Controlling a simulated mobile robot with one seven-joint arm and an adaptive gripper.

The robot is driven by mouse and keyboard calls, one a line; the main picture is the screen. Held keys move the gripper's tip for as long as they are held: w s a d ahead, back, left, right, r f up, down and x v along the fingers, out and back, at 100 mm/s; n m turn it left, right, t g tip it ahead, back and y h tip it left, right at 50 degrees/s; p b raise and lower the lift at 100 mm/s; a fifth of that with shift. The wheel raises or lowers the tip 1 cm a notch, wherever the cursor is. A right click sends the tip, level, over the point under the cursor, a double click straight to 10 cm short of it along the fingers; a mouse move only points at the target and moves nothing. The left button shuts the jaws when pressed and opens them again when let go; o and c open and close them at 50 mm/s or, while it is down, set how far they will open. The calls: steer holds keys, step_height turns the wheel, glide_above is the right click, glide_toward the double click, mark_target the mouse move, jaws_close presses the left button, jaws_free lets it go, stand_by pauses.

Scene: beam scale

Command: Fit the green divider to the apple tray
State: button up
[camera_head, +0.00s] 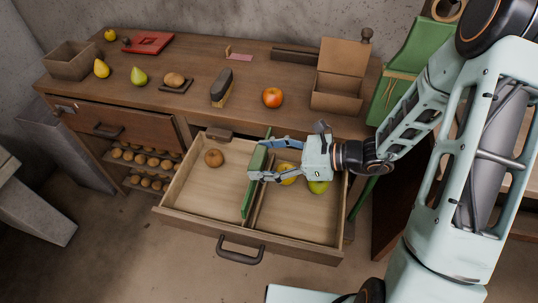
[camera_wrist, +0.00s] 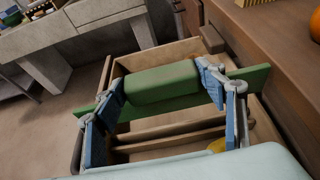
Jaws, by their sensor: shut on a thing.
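The green divider (camera_head: 250,192) is a long board with a thicker block on it. My gripper (camera_head: 262,159) is shut on it, with a blue-padded finger at each end of the block in the wrist view (camera_wrist: 162,90). The divider runs front to back over the middle of the open drawer (camera_head: 187,212), which appears to be the apple tray. It lies just left of a low wooden rail (camera_head: 263,200); whether it touches the rail or floor is unclear. A yellow fruit (camera_head: 287,177) and a green apple (camera_head: 318,187) are in the right part, partly behind my gripper. A brown round fruit (camera_head: 214,158) is in the left part.
The worktop behind holds a red apple (camera_head: 272,97), a brush (camera_head: 222,88), an open box (camera_head: 337,88), pears and a potato-like item (camera_head: 174,79). The drawer handle (camera_head: 240,251) sticks out in front. Racks of round produce (camera_head: 146,160) are at left. Floor ahead is clear.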

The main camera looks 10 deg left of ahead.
stand_by(0.3)
steer(key=shift+f+b, duration=2.3)
steer(key=shift+f, duration=0.5)
steer(key=shift+f, duration=0.15)
steer(key=shift+f+b, duration=2)
steer(key=shift+f, duration=0.25)
steer(key=o, duration=1.3)
steer(key=shift+o, duration=0.3)
steer(key=o, duration=0.4)
steer(key=shift+d+r, duration=0.15)
steer(key=shift+d, duration=0.05)
